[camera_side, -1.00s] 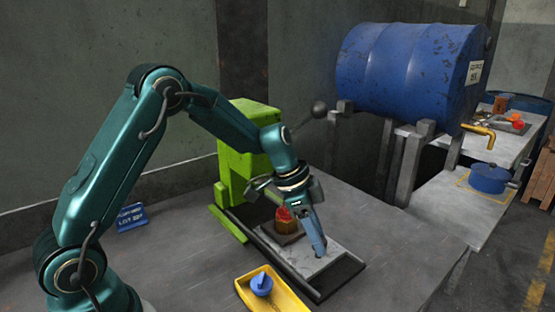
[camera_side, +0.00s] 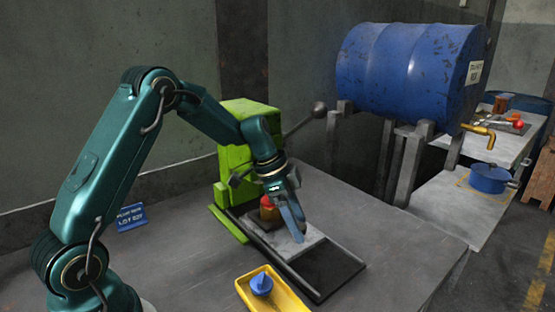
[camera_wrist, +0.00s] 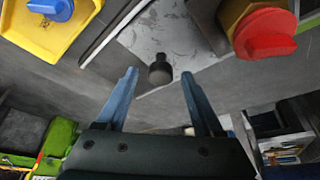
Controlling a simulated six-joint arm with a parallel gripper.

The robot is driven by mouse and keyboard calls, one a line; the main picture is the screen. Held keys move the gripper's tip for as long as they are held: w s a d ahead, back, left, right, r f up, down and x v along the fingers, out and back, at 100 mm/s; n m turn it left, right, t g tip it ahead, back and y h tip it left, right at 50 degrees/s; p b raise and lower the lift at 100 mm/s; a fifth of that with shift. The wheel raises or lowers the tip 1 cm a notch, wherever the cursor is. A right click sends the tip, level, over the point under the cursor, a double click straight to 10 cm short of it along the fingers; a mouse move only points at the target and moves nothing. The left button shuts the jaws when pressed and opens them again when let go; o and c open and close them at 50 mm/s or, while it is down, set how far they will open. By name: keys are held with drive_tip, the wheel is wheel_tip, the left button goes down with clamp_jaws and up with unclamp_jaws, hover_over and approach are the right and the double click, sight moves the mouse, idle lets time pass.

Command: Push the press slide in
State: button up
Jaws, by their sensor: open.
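The press slide is a light grey plate (camera_side: 314,233) on a dark rail base (camera_side: 332,268) in front of the green press (camera_side: 246,130). A brown block with a red top (camera_side: 269,210) stands on the plate; it also shows at the upper right of the wrist view (camera_wrist: 262,28). My gripper (camera_side: 299,236) is low over the plate, tilted downward. In the wrist view its two blue fingers (camera_wrist: 160,74) are apart, with a small black knob (camera_wrist: 160,68) showing between them. Whether the fingers touch the knob or plate cannot be told.
A yellow tray (camera_side: 243,288) with a blue part (camera_side: 261,283) stands beside the rail's front. A blue sign (camera_side: 131,217) is at the left. A blue drum (camera_side: 405,70) on stands and a side table with a blue pot (camera_side: 488,178) are at the right.

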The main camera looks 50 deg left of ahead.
drive_tip(key=shift+v, duration=2.6)
